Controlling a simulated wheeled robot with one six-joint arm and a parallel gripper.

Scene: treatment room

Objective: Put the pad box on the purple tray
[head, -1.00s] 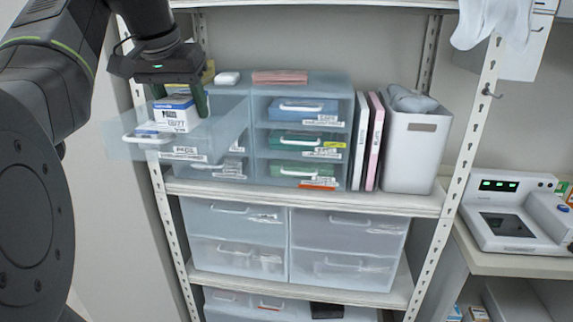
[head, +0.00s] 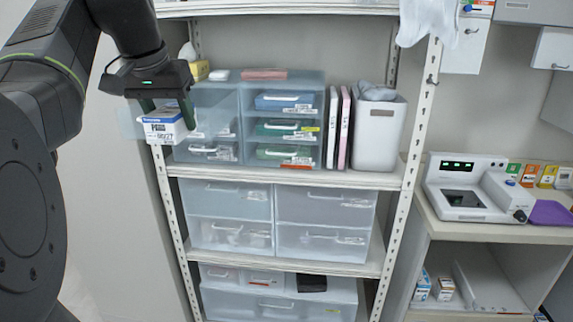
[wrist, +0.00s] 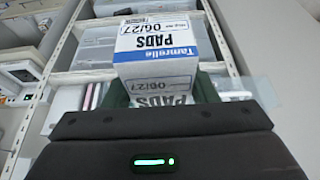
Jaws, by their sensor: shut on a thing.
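The pad box (head: 166,126) is a white and blue carton, held at the left of the head view in front of the shelf rack. In the wrist view the pad box (wrist: 160,50) shows the word PADS and 06/27. My gripper (head: 163,112) is shut on it, with green fingers on its sides. The purple tray (head: 550,213) lies at the far right of the head view, on the counter beside a white device, partly cut off by the picture edge. The tray is far from my gripper.
A shelf rack (head: 290,173) with clear drawer units (head: 283,110) and a grey bin (head: 378,132) stands ahead. A white device (head: 470,187) sits left of the tray on the counter. Small boxes (head: 432,287) stand on the shelf below.

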